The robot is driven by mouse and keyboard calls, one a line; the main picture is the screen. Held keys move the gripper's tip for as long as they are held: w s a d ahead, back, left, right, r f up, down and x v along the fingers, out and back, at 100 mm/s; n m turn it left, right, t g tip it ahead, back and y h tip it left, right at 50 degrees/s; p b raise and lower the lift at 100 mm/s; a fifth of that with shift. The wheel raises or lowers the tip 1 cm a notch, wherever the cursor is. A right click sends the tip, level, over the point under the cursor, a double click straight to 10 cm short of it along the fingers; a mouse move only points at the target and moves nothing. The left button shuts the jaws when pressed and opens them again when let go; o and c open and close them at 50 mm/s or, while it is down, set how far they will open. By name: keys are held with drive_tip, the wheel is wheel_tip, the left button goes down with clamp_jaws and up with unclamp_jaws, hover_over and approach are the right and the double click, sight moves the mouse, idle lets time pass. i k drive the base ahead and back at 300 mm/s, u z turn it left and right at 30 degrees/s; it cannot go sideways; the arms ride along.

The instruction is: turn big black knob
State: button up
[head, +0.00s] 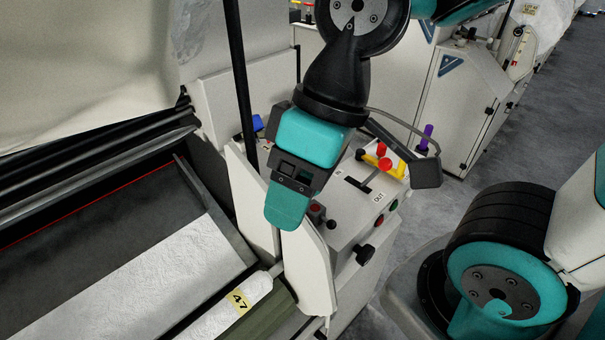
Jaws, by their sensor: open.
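A big black knob (364,254) sticks out from the lower side face of the grey-white control box (350,228). My gripper (288,208) is open and points down, left of and above the knob in the picture, clearly apart from it. Its teal finger is in front of the white side plate near the box's left edge. Only one finger shows clearly; the other is hidden. I see nothing held.
The box carries a black slot lever (358,184), red buttons, a green button (394,205), a small black knob (331,224) and a yellow part (380,162). A purple-topped post (427,132) stands behind. Left lies the machine bed with a white roll (232,300).

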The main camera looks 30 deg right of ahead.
sight(364, 255)
drive_tip(key=z, duration=0.05)
drive_tip(key=k, duration=0.5)
drive_tip(key=z, duration=2)
drive_tip(key=k, duration=0.25)
drive_tip(key=u, duration=0.75)
